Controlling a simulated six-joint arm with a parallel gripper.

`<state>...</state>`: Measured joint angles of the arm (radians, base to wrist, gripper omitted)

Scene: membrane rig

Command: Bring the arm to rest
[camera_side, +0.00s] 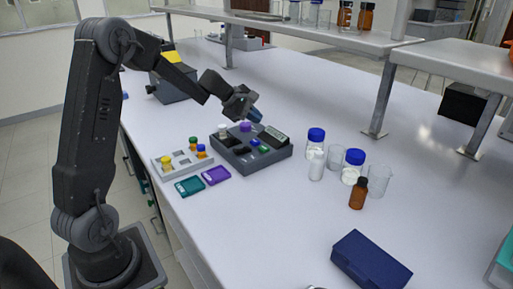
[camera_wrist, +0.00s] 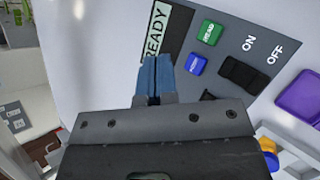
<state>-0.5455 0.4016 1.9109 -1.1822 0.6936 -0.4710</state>
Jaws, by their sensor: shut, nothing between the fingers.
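My gripper (camera_side: 256,116) is above the back of the grey membrane rig (camera_side: 240,158) in the side view. Its blue fingers (camera_wrist: 154,78) are shut together, with nothing between them. In the wrist view they point over the rig's panel beside a display reading READY (camera_wrist: 165,33). The panel also has a green button (camera_wrist: 209,32), a blue button (camera_wrist: 196,64) and a black switch (camera_wrist: 243,74) by the words ON and OFF. Whether the fingers touch the rig is unclear; they seem apart from it.
A light rack (camera_side: 180,165) with small coloured-cap vials stands left of the rig. A teal case (camera_side: 189,186) and a purple case (camera_side: 216,175) lie in front. Blue-capped jars (camera_side: 353,166), beakers and a brown bottle (camera_side: 358,193) stand right.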

